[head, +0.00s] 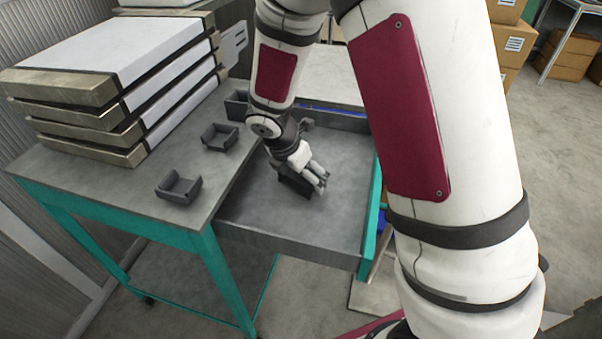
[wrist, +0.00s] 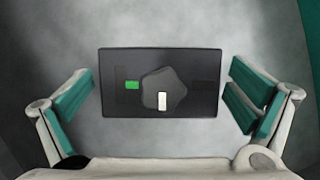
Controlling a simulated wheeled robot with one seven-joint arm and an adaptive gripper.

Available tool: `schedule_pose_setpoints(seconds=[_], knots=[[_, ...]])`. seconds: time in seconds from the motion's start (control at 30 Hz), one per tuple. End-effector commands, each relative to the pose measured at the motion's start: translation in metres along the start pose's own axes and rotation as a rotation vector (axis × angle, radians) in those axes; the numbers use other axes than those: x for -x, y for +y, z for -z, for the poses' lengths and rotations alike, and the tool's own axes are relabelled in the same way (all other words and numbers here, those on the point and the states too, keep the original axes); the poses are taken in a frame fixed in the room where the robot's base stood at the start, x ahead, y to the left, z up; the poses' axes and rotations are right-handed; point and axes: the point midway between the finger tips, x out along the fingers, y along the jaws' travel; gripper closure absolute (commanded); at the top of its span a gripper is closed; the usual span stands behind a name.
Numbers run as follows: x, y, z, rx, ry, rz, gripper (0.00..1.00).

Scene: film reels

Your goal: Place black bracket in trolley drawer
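Dark U-shaped brackets sit on the grey trolley top in the head view: a front bracket (head: 179,188), a middle bracket (head: 220,138) and a back one (head: 237,104) partly behind my arm. The trolley drawer (head: 300,236) is pulled out. My gripper (head: 318,180) is down inside it, over a dark piece (head: 294,186) partly hidden by the fingers. In the wrist view a flat black rectangular piece (wrist: 130,98) with a green and a white patch lies between my open fingers, with a gap on both sides. I cannot tell whether it is a bracket.
A stack of flat metal cases (head: 112,105) with white covers fills the back left of the trolley top. The drawer floor around the dark piece is clear. Cardboard boxes (head: 508,50) stand at the back right. My arm hides part of the drawer's right side.

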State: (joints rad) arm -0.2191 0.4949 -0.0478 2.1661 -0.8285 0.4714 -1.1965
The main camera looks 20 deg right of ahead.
Motion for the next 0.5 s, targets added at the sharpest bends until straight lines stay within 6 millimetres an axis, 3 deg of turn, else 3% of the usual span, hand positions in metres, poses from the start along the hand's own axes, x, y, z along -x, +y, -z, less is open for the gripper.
schedule_pose_setpoints(seconds=[0.27,0.5], knots=[[0.007,0.0,-0.002,0.0,-0.001,-0.001,0.0],[0.052,0.0,-0.002,-0.002,-0.001,-0.004,0.0]])
